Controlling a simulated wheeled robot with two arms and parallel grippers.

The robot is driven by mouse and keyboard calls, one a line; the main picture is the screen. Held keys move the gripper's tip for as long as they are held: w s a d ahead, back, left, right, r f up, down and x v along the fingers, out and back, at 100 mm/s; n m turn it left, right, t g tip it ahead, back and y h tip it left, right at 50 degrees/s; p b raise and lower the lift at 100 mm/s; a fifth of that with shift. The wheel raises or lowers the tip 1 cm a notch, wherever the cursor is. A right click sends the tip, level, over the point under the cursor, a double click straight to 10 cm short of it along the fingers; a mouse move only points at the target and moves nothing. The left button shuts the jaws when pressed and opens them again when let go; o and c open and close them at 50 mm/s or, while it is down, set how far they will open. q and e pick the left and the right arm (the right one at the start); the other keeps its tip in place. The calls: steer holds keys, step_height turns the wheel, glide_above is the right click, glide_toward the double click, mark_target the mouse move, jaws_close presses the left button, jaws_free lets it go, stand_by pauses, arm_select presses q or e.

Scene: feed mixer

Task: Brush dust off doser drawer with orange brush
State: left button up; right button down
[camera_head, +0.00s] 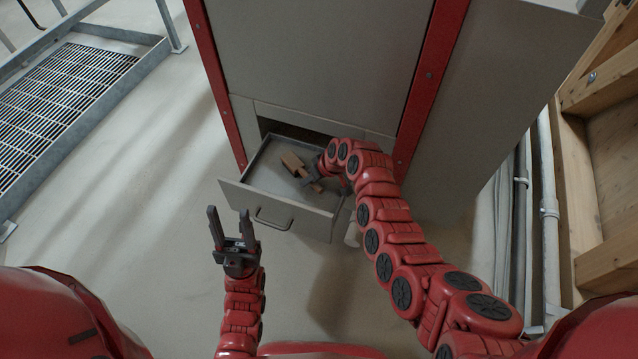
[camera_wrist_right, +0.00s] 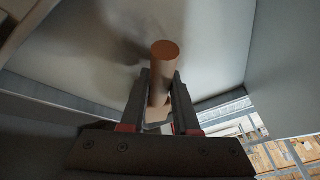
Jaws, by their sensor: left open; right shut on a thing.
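The doser drawer (camera_head: 236,197) is pulled out from the grey machine, with its handle (camera_head: 272,219) on the front panel. My right gripper (camera_head: 309,178) reaches into the drawer and is shut on the orange brush (camera_head: 292,160), whose tan-brown parts show on both sides of the fingers. In the right wrist view the brush's round brown handle (camera_wrist_right: 165,52) stands between the fingertips of the right gripper (camera_wrist_right: 160,88). The bristles are hidden, and I cannot make out dust. My left gripper (camera_head: 230,222) is open and empty, in front of the drawer and left of its handle.
The machine's red posts (camera_head: 222,95) flank the drawer opening. A metal grating (camera_head: 62,92) lies at the left. Pipes (camera_head: 543,215) and a wooden frame (camera_head: 590,180) stand at the right. A small white thing (camera_head: 352,236) shows beside the drawer's right corner.

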mark_target(289, 180)
steer(key=shift+w+a, duration=0.15)
steer(key=shift+a, duration=0.3)
steer(key=a+b, duration=0.1)
steer(key=w+a+b, duration=0.1)
steer(key=a+b, duration=0.1)
steer(key=a, duration=0.1)
steer(key=shift+w+f, duration=0.2)
steer(key=shift+f, duration=0.05)
steer(key=shift+w+a+r+b, duration=0.1)
steer(key=shift+a+r+b, duration=0.05)
steer(key=shift+a+b, duration=0.25)
